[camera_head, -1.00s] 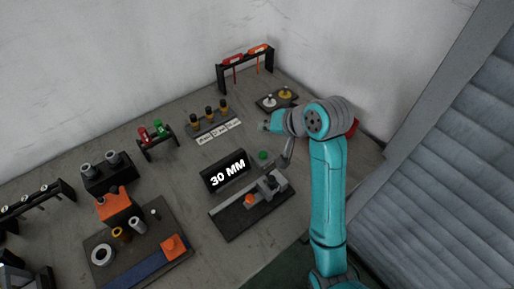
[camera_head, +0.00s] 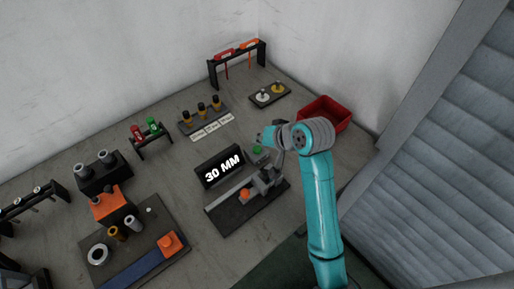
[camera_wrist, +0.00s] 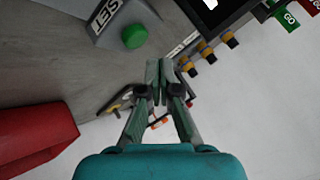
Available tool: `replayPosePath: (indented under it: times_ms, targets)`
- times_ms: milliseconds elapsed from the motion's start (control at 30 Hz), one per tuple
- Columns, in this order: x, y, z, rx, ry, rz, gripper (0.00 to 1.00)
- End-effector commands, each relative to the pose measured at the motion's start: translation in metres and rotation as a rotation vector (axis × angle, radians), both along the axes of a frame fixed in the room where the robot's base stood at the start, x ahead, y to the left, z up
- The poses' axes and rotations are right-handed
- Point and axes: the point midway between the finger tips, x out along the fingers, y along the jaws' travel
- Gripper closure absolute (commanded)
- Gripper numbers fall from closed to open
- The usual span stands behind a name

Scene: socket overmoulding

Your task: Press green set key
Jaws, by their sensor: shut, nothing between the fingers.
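The green set key (camera_head: 258,150) is a small round button beside the right end of the black 30 MM display (camera_head: 220,168). In the wrist view the green key (camera_wrist: 134,36) stands on a grey block with a SET label (camera_wrist: 107,14), up and left of the fingertips. My gripper (camera_wrist: 157,84) is shut with nothing between its fingers. Its tips look apart from the key in that view.
A dark slide fixture (camera_head: 225,217) with an orange knob lies in front of the display. A red bin (camera_head: 337,115) stands behind my arm. A plate with two knobs (camera_head: 254,103) and a labelled rack (camera_head: 188,125) stand farther back. Bare table lies between them and the key.

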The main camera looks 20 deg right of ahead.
Motion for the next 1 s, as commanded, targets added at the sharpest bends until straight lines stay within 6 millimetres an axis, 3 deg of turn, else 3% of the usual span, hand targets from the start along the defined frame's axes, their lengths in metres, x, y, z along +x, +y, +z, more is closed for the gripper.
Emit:
replayPosePath:
  times_ms: [267,1000]
  targets:
    - [-0.0005,0.0,-0.0123,0.0,0.0,0.0,1.0]
    - [-0.0002,0.0,-0.0123,0.0,-0.001,-0.001,1.0]
